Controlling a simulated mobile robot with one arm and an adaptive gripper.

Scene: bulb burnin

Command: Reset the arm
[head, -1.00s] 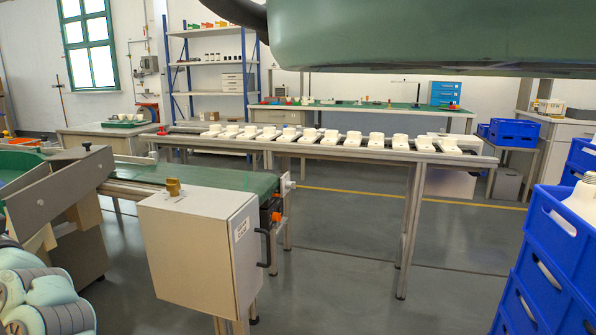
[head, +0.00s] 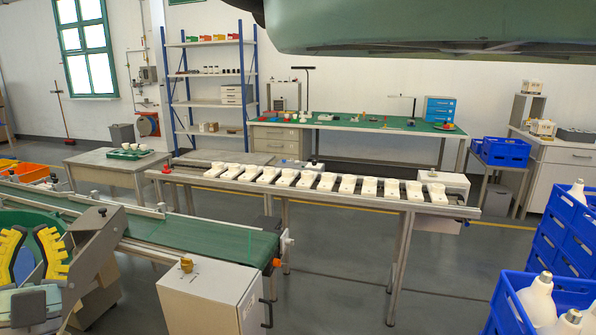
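My gripper (head: 30,233) is at the bottom left of the head view, pointing up, with two yellow ridged fingers. The fingers stand apart with nothing between them, so it is open and empty. A pale mint part of my arm shows just below it. The gripper appears in front of a green round surface at the left end of the conveyor (head: 205,231). A grey slanted panel (head: 95,235) stands just right of the gripper in the picture. Most of the arm is out of view.
A rack (head: 330,198) with a row of several white sockets crosses the middle. A grey cabinet (head: 208,300) stands in front of the conveyor. Blue crates with white bulbs (head: 538,300) are at the right. Grey floor (head: 345,270) lies open between cabinet and crates.

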